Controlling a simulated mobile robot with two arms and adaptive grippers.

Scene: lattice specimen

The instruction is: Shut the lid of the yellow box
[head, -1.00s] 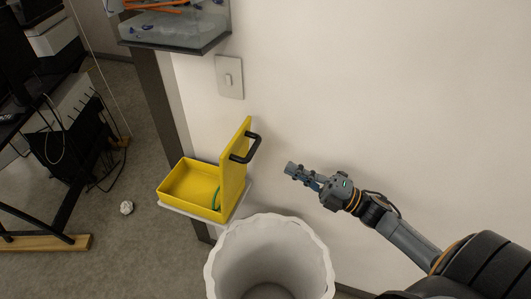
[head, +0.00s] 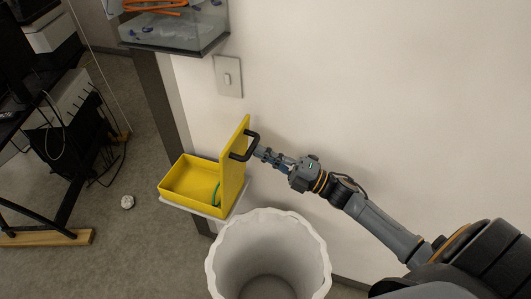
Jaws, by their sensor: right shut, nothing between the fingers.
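The yellow box (head: 187,186) stands open on a small white shelf at the wall. Its yellow lid (head: 234,165) stands upright on the box's right side, with a black handle (head: 250,146) on its outer face. A green curved thing (head: 217,194) shows inside the box by the lid. My right gripper (head: 261,153) is shut and empty, its tips at the right side of the handle. I cannot tell whether they touch the handle. My left gripper is not in view.
A white bin (head: 268,250) stands open below the shelf (head: 205,211). A glass tank (head: 177,32) sits above on a dark shelf. A light switch (head: 228,77) is on the wall. A crumpled white ball (head: 127,202) lies on the floor at the left.

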